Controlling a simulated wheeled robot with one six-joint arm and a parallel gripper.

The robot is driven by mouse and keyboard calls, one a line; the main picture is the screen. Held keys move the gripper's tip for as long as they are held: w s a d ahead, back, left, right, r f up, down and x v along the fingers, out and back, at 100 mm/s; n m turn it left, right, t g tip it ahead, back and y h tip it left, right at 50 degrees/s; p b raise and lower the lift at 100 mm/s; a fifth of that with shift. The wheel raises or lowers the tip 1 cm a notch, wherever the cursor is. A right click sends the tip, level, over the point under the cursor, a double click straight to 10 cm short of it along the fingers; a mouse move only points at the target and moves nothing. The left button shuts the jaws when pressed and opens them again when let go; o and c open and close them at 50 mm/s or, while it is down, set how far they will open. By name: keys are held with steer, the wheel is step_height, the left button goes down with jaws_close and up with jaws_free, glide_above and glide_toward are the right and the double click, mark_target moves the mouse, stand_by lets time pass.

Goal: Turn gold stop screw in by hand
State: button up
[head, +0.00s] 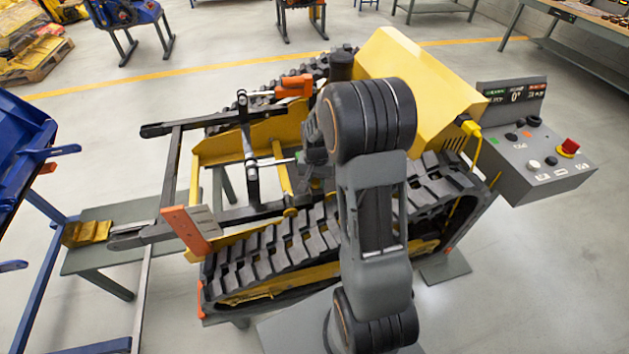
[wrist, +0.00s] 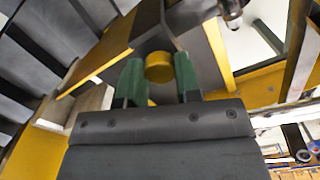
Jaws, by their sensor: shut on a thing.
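The gold stop screw (wrist: 159,68) shows in the wrist view as a round gold head between the two green fingertips of my gripper (wrist: 158,80). The fingers are shut on it from both sides. The screw sits against a dark bracket (wrist: 155,30) on the yellow frame of the tracked carrier; its threaded part is hidden. In the head view my arm covers the gripper and the screw, so neither shows clearly there. The tracked carrier (head: 225,150) stands with its yellow body and black tracks around my arm.
A grey control box (head: 535,150) with a red button stands at the right. A dark track (head: 290,245) runs close to my arm. Black bars and an orange-ended arm (head: 185,228) stick out at the left. A blue frame (head: 20,150) stands at the far left. Open floor lies behind.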

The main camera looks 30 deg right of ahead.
steer(key=m, duration=0.8)
steer(key=shift+a+r+m, duration=0.1)
steer(key=shift+m, duration=0.3)
steer(key=m, duration=0.5)
steer(key=shift+d, duration=0.35)
steer(key=m, duration=0.4)
steer(key=shift+a, duration=0.15)
steer(key=shift+o, duration=0.4)
steer(key=shift+a+m, duration=0.15)
steer(key=shift+m, duration=0.35)
